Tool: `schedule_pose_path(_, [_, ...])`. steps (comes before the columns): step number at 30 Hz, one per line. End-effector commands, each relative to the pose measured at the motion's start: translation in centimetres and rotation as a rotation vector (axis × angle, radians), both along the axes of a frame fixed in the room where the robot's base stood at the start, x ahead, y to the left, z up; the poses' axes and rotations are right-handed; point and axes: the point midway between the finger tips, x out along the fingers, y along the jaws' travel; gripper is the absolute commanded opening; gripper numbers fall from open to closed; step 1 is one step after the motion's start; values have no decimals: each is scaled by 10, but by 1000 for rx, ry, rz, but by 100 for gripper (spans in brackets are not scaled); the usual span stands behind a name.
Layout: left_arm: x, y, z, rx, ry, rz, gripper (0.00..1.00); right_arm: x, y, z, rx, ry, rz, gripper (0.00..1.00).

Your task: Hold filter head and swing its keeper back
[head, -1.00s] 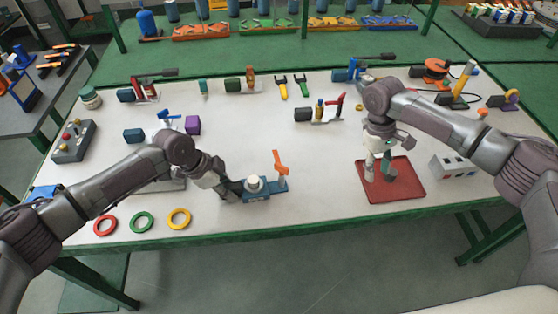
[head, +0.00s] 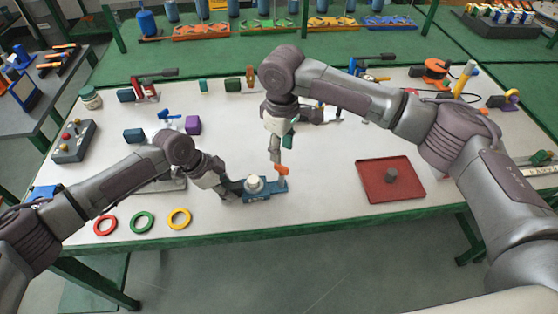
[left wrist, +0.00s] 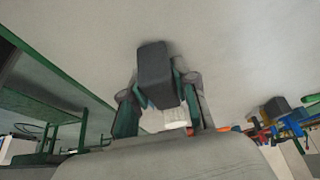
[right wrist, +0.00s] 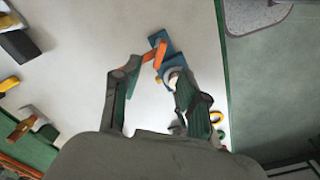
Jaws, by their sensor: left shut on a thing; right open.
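The filter head has a blue base (head: 262,195) with a white round cap (head: 254,183) on top, near the table's front edge. Its orange keeper (head: 282,169) stands up at the base's right end; it also shows in the right wrist view (right wrist: 150,55). My left gripper (head: 232,188) is shut at the left end of the filter head. In the left wrist view a dark grey block (left wrist: 155,72) is between its fingers, with the white cap behind. My right gripper (head: 276,152) is open, just above the keeper and partly hiding it. I cannot tell whether it touches.
Red, green and yellow rings (head: 179,218) lie at the front left. Other clamps and tools stand along the back. The table between the filter head and tray is clear.

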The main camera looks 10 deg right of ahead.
Motion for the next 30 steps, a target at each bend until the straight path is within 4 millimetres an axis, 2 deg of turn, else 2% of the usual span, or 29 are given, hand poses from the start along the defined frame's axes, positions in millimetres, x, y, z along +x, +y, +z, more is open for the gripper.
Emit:
schedule_pose_path(9, [0, 0, 0, 0, 0, 0, 0, 0, 0, -46, 0, 2, -3, 44])
schedule_pose_path(15, [0, 0, 0, 0, 0, 0, 0, 0, 0, -64, 0, 0, -2, 44])
schedule_pose_path(27, [0, 0, 0, 0, 0, -1, 0, 0, 0, -69, 0, -1, -1, 44])
schedule_pose_path(30, [0, 0, 0, 0, 0, -1, 0, 0, 0, -69, 0, -1, -1, 29])
